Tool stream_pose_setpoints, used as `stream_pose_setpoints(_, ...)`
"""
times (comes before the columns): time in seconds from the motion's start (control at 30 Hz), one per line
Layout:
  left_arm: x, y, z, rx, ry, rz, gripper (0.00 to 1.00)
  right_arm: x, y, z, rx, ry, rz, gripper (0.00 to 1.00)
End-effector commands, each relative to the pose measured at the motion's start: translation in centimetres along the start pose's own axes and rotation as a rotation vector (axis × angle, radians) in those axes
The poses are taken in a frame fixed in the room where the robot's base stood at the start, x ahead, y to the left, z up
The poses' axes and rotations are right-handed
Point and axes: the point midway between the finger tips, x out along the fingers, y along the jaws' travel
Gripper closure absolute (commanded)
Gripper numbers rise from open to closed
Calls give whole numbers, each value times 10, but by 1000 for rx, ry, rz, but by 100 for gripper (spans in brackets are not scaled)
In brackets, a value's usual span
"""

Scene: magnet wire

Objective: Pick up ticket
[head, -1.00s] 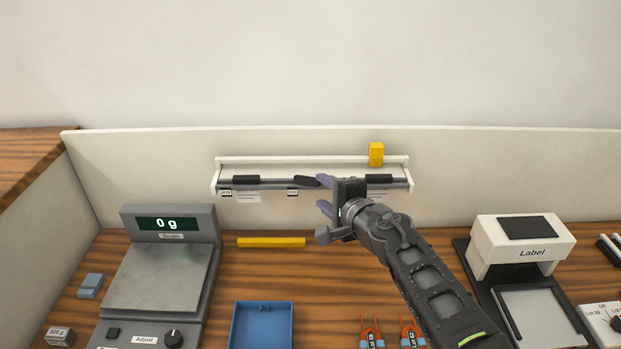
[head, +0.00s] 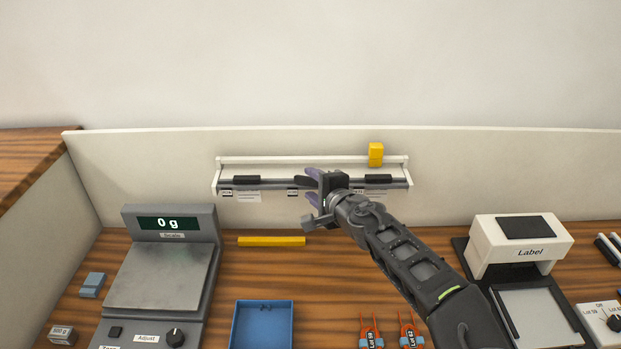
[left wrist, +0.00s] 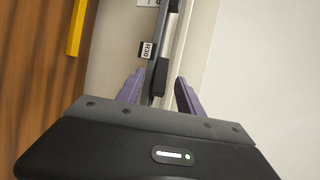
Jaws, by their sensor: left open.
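A rail rack (head: 218,186) on the back panel carries several black clips. A white ticket (head: 248,197) hangs below the left clip (head: 246,180). My left gripper (head: 309,185) is open at the middle clip, which it partly covers in the head view. In the left wrist view, the black middle clip (left wrist: 160,78) lies between the two purple fingers (left wrist: 160,88), with a visible gap on the outer finger's side. I cannot tell whether a ticket hangs under this clip. My right gripper is not in view.
A yellow block (head: 376,154) sits on the rack's top right. Below are a yellow bar (head: 271,241), a scale (head: 160,277) reading 0 g, a blue tray (head: 236,325) and a label printer (head: 521,243).

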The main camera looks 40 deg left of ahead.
Motion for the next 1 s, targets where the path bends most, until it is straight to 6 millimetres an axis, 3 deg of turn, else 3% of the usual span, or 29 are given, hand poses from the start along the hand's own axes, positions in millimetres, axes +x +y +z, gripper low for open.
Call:
stream_pose_setpoints(0.47, 0, 0, 0, -1, 0, 0, 56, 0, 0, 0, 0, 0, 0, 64)
stream_pose_setpoints(1.0, -1, 0, 0, -1, 0, 0, 100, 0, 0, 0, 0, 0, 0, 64)
